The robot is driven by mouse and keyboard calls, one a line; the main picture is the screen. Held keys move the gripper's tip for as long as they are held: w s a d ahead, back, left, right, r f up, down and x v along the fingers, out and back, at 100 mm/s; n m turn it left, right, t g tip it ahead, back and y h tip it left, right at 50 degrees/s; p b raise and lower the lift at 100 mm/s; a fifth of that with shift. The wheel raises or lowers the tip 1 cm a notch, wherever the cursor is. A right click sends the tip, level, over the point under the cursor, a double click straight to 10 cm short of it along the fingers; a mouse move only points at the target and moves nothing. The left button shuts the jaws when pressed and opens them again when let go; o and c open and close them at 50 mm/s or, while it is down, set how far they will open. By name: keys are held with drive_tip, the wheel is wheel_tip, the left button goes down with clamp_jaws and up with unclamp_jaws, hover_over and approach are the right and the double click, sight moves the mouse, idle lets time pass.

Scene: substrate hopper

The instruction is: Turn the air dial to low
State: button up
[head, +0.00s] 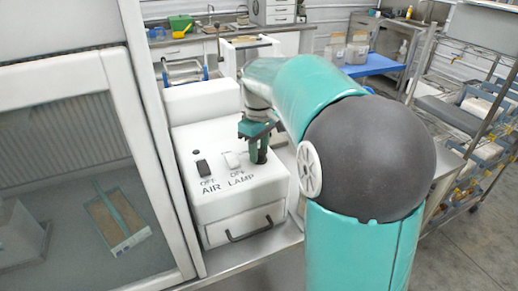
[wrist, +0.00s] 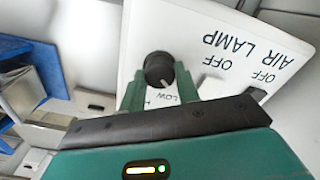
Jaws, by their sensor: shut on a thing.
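The dial is a round black knob (wrist: 158,68) on the white control box (head: 245,198). In the wrist view it sits between the two green fingers of my gripper (wrist: 159,78), which is shut on it. A pale mark shows on the knob's near side, facing the printed LOW label (wrist: 167,98). Other lettering beside LOW is partly hidden by a finger. In the head view my gripper (head: 259,148) points down at the right side of the box top and hides most of the dial.
A black switch (head: 203,168) above AIR and a white switch (head: 232,159) above LAMP stand left of my gripper, both labelled OFF. A drawer handle (head: 249,229) is on the box front. A glass-fronted cabinet (head: 120,75) stands close on the left.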

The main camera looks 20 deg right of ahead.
sight(259, 152)
drive_tip(key=shift+r+n, duration=0.15)
drive_tip(key=shift+n, duration=0.35)
drive_tip(key=o, duration=1)
wheel_tip(259, 152, up, 14)
drive_tip(key=shift+f, duration=0.15)
idle(0.3)
